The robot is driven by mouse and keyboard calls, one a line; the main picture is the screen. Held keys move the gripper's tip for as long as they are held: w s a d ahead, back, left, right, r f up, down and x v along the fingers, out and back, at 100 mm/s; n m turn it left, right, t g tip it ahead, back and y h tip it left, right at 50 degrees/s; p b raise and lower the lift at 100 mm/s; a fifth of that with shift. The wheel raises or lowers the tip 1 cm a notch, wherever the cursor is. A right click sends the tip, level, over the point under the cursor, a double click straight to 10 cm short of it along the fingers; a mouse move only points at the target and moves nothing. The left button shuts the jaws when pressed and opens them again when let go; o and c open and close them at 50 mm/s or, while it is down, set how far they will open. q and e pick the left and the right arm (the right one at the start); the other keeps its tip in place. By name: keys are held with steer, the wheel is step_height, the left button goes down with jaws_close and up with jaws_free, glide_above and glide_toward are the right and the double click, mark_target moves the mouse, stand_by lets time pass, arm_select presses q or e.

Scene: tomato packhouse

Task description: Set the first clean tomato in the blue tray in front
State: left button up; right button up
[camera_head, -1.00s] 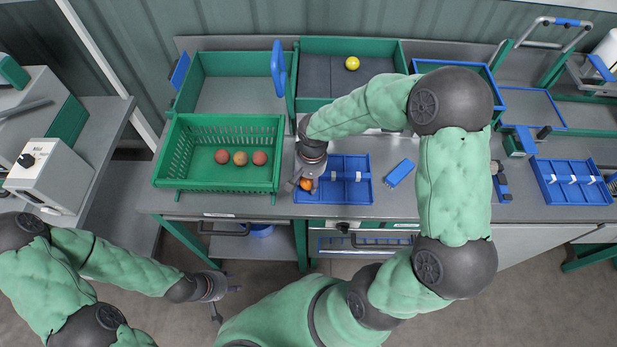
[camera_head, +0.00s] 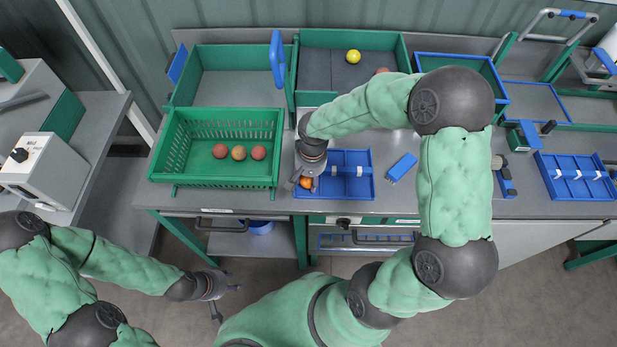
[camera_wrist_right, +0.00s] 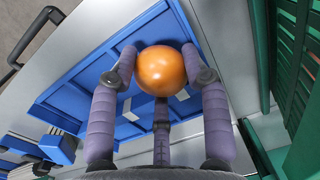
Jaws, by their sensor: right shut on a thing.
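An orange tomato (camera_wrist_right: 162,70) is between the fingers of my right gripper (camera_wrist_right: 160,75), which is shut on it. In the head view the tomato (camera_head: 306,183) shows at the left end of the blue tray (camera_head: 352,188) in front. The right gripper (camera_head: 303,178) is over that end of the tray. In the right wrist view the blue tray (camera_wrist_right: 98,75) lies behind the tomato; I cannot tell whether the tomato touches its floor. My left gripper (camera_head: 226,291) hangs low at the lower left, away from the bench, with its fingers apart and nothing in them.
A green crate (camera_head: 165,150) with several reddish tomatoes stands left of the tray. Behind it are green bins, one with a yellow tomato (camera_head: 353,56). A blue brush (camera_head: 401,167) lies right of the tray. Another blue tray (camera_head: 577,190) is at the far right.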

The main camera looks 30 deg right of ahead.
steer(key=o, duration=0.9)
steer(key=c, duration=0.3)
steer(key=shift+c, duration=0.2)
steer(key=shift+r+p, duration=2.1)
steer(key=shift+r, duration=0.95)
steer(key=shift+f, duration=0.1)
